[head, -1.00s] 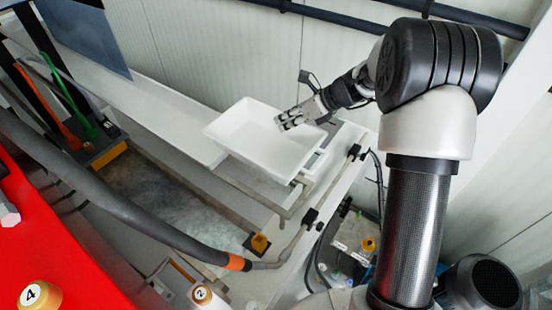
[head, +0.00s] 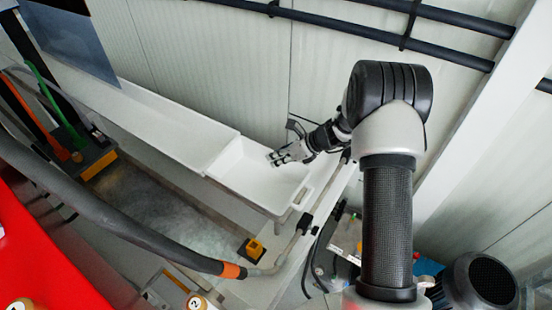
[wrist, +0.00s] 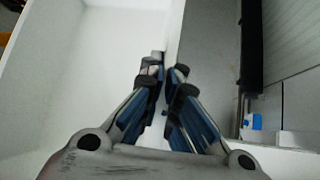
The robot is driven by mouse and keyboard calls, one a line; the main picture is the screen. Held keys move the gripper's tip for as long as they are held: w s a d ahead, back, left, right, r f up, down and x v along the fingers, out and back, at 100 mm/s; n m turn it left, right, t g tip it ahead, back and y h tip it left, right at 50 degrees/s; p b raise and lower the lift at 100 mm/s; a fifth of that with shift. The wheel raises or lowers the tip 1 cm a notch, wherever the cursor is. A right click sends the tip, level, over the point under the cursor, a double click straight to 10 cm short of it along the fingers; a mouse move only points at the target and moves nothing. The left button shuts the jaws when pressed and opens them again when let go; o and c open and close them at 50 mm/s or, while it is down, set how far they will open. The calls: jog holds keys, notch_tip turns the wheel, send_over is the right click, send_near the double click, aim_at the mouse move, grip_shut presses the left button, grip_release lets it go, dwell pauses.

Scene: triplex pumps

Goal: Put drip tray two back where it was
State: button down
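Drip tray two, a white shallow rectangular tray (head: 245,178), is level at the right end of a long white tray or trough in the head view. I cannot tell whether it rests fully on its support. My gripper (head: 273,158) is at its far long rim. In the wrist view, my gripper (wrist: 163,75) has its fingers close together on the thin white rim, with the tray's white inside (wrist: 95,75) to the left. The fingers hide part of the rim.
The long white trough (head: 150,115) lies along the panelled wall. A grey hose with an orange band (head: 232,271) crosses in front. A yellow-and-black fitting (head: 252,249) sits below the tray. Dark pipes (head: 340,20) run along the wall above. A red housing (head: 40,265) is at lower left.

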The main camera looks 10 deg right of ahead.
jog(key=shift+f, duration=0.15)
jog(key=c, duration=1.8)
grip_release()
